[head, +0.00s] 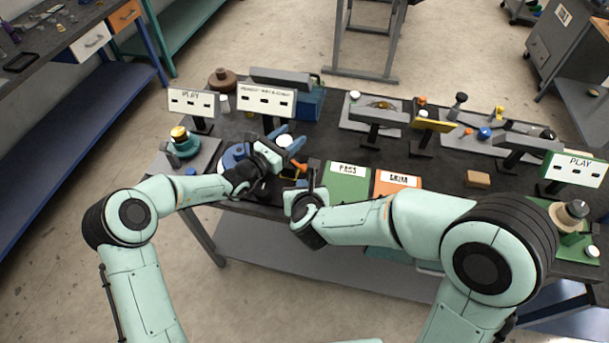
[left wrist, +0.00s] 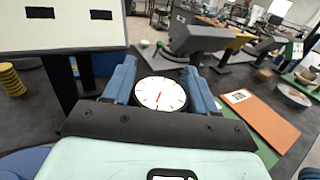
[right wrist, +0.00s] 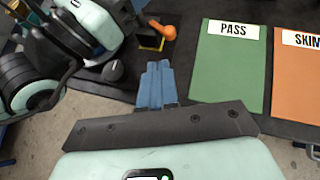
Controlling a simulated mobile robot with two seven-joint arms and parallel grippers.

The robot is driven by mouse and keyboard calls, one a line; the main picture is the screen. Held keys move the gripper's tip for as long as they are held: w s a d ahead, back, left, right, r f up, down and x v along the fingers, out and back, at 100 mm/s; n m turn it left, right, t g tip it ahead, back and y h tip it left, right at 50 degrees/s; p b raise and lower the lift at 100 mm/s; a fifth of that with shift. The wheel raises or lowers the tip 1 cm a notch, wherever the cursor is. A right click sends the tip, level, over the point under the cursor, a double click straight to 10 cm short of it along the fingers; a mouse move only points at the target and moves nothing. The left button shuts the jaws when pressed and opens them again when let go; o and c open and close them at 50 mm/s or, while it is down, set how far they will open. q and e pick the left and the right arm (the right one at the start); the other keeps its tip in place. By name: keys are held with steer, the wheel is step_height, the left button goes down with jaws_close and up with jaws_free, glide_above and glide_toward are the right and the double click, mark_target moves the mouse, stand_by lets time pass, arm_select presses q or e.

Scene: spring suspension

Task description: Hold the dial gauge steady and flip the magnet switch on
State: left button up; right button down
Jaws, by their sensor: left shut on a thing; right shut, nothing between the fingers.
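The dial gauge (head: 285,141) has a round white face. In the left wrist view its face (left wrist: 160,94) with a red needle shows between the two blue fingers. My left gripper (head: 287,138) is shut on the gauge. Below it, the magnet base's orange switch (right wrist: 163,30) sticks out beside a yellow and black block (right wrist: 150,42), which my left gripper partly hides in the head view. My right gripper (head: 313,166) is shut and empty near the table's front edge. In the right wrist view its fingertips (right wrist: 157,68) are together, apart from the switch and a little nearer.
A green PASS mat (right wrist: 226,60) and an orange mat (right wrist: 297,75) lie to the right of the switch. White sign boards (head: 266,99) stand behind the gauge. A gauge stand with a yellow top (head: 179,133) is at the left.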

steer(key=shift+m+t+h, duration=0.3)
steer(key=shift+m+h, duration=0.2)
steer(key=shift+h, duration=0.1)
steer(key=s, duration=0.5)
steer(key=shift+s+d+r, duration=0.15)
steer(key=shift+s+d, duration=0.05)
glide_toward(304, 171)
steer(key=f, duration=0.1)
steer(key=w+f, duration=0.1)
steer(key=f, duration=0.1)
steer(key=shift+w+f, duration=0.15)
steer(key=shift+f, duration=0.05)
steer(key=shift+w+d+f, duration=0.1)
steer(key=shift+w+d, duration=0.05)
steer(key=shift+w, duration=1.85)
steer(key=shift+d, duration=0.1)
steer(key=shift+w+d+n+y, duration=0.15)
steer(key=shift+n+y, duration=0.25)
